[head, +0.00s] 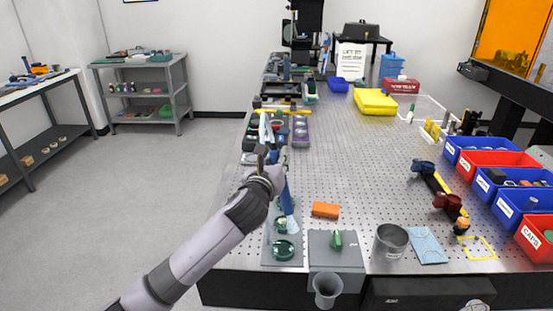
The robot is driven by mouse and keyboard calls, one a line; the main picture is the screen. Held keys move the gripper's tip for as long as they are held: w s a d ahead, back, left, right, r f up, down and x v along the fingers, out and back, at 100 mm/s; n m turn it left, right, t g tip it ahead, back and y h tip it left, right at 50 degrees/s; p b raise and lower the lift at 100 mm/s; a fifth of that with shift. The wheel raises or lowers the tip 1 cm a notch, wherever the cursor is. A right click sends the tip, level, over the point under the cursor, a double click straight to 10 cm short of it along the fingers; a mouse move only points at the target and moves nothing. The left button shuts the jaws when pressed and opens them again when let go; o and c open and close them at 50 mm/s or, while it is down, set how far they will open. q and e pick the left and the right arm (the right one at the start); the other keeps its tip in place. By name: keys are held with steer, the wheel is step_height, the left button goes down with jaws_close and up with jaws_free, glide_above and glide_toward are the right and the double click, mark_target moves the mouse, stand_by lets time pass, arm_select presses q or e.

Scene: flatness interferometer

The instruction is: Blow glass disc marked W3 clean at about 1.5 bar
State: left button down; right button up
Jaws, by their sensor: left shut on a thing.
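My left gripper (266,152) reaches in over the near left part of the perforated table. It is shut on a slim blue tool (286,200), which hangs down past the wrist; the gripper hides part of it, and I cannot tell its exact kind. A round green glass disc (284,251) lies on a grey mat at the front left. Another small round glass piece (281,225) lies just behind it, below the tool's lower end. No W3 mark is readable on either. No pressure reading can be made out. My right gripper is out of view.
Blue and red bins (497,160) line the right edge. The table's middle is clear.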

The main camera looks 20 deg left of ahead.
arm_select(q)
steer(key=shift+w+a+r, duration=0.1)
steer(key=shift+w, duration=0.1)
steer(key=shift+w+a, duration=0.25)
steer(key=shift+w, duration=0.7)
steer(key=shift+a+p, duration=0.15)
steer(key=shift+p, duration=0.2)
stand_by(0.4)
steer(key=shift+s+a+p, duration=0.2)
steer(key=shift+a+p, duration=0.05)
steer(key=shift+a, duration=0.25)
steer(key=shift+s+a+p, duration=0.15)
steer(key=shift+a+p, duration=0.1)
steer(key=shift+a, duration=0.25)
steer(key=shift+s+d, duration=0.1)
steer(key=shift+s, duration=0.15)
stand_by(0.4)
steer(key=shift+s+d+p, duration=0.25)
steer(key=shift+s+p, duration=0.35)
steer(key=shift+s, duration=0.3)
steer(key=shift+w, duration=0.15)
stand_by(0.5)
